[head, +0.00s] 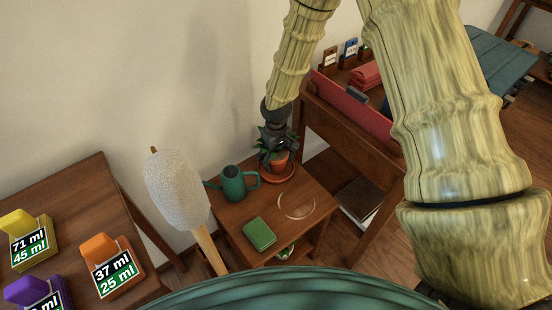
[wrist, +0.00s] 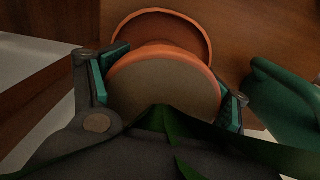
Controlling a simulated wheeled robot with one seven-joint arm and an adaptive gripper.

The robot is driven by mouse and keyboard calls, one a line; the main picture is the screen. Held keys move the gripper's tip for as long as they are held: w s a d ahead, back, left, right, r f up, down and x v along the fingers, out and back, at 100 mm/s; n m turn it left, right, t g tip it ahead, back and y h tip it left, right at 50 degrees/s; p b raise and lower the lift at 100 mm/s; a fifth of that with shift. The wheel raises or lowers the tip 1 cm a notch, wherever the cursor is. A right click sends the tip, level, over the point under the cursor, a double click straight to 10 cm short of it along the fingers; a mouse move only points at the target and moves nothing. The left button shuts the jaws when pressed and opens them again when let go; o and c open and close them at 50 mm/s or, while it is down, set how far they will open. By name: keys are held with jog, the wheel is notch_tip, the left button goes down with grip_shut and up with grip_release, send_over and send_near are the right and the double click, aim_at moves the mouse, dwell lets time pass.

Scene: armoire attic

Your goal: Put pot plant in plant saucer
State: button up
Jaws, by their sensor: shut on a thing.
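The pot plant (head: 280,160) is an orange pot with green leaves, at the back of the small wooden side table. My gripper (head: 273,139) comes down from above and is shut on the pot. In the wrist view, the teal pads of my gripper (wrist: 167,96) sit on both sides of the pot plant (wrist: 165,80), with its orange rim and brown soil. The orange plant saucer (head: 283,183) is directly beneath the pot. In the wrist view the saucer (wrist: 160,24) shows past the pot's far edge. I cannot tell whether the pot touches it.
A dark green watering can (head: 233,183) stands left of the saucer, close to my gripper in the wrist view (wrist: 280,103). A green box (head: 259,233) and a pale ring (head: 297,205) are nearer the front. A wooden desk (head: 345,125) stands to the right, with a wall behind.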

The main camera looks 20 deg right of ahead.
jog(key=o, duration=1.6)
jog(key=shift+o, duration=0.2)
notch_tip(320, 180, up, 12)
jog(key=shift+r+p, duration=0.1)
jog(key=shift+p, duration=0.6)
